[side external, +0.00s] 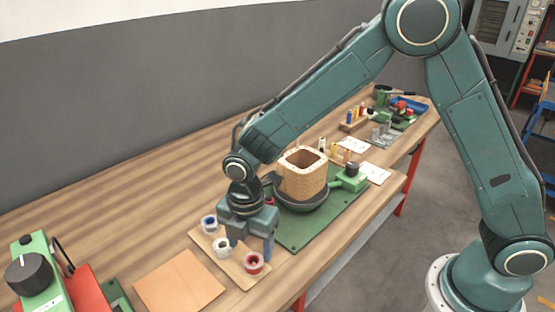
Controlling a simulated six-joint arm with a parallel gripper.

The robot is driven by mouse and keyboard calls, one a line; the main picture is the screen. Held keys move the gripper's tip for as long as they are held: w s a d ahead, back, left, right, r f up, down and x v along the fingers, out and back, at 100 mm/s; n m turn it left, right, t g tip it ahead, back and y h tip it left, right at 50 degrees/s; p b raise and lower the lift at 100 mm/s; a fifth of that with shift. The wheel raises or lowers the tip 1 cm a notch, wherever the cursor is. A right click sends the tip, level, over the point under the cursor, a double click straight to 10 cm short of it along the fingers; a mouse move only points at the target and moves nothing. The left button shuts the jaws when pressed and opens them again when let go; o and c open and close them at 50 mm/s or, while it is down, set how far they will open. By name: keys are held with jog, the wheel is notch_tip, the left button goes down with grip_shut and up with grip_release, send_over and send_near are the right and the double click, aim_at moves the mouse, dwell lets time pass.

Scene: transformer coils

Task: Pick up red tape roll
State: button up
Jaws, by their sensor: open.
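The red tape roll (254,263) sits at the front right of a small wooden board (237,277) on the bench. A white roll (222,247) and a blue roll (209,224) sit on the same board, to its left and farther back. My gripper (251,245) points down over the board, its jaws open. Its right finger is close behind the red roll in the picture. I cannot tell whether it touches the roll. Another bit of red shows behind the gripper, partly hidden.
A wound coil (301,178) stands on a dark round base on a green mat (293,236), close to the right of my gripper. A tan sheet (180,287) and a green and red device (40,275) lie at left. The bench's back left is bare.

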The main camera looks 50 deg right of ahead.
aim_at(252, 259)
jog(key=shift+s+f, duration=0.1)
jog(key=shift+f, duration=2.55)
jog(key=shift+c, duration=0.4)
jog(key=c, duration=1)
